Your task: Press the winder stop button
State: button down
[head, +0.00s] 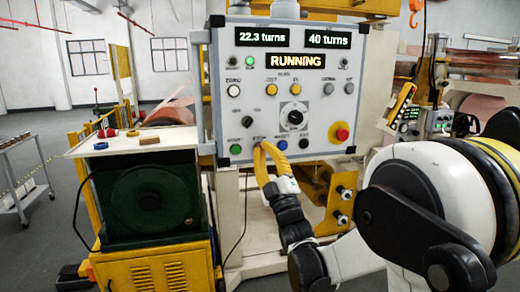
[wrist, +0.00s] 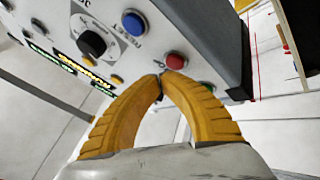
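The control panel (head: 212,100) shows 22.3 turns, 40 turns and RUNNING. In the wrist view, a red button (wrist: 176,61) sits in the panel's lower row, beside a blue button (wrist: 133,21). The row's green button (head: 235,149) and blue button (head: 282,145) show in the head view, where my fingers cover the red one between them. My gripper (head: 258,146) has yellow fingers with their tips together and nothing seen between them. The fingertips (wrist: 165,76) are right at the red button; I cannot tell whether they touch it.
A red mushroom button (head: 341,132) on a yellow base is at the panel's lower right. A black knob (head: 295,117) sits above the row. A green machine with a pale top (head: 130,148) stands left of the panel. A cart (head: 20,180) stands far left.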

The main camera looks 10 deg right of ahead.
jog(key=shift+w, duration=0.95)
dwell(0.9)
jog(key=shift+s, duration=0.1)
jog(key=shift+s+b, duration=0.3)
jog(key=shift+s, duration=0.5)
jog(key=s, duration=0.5)
dwell(0.4)
dwell(1.9)
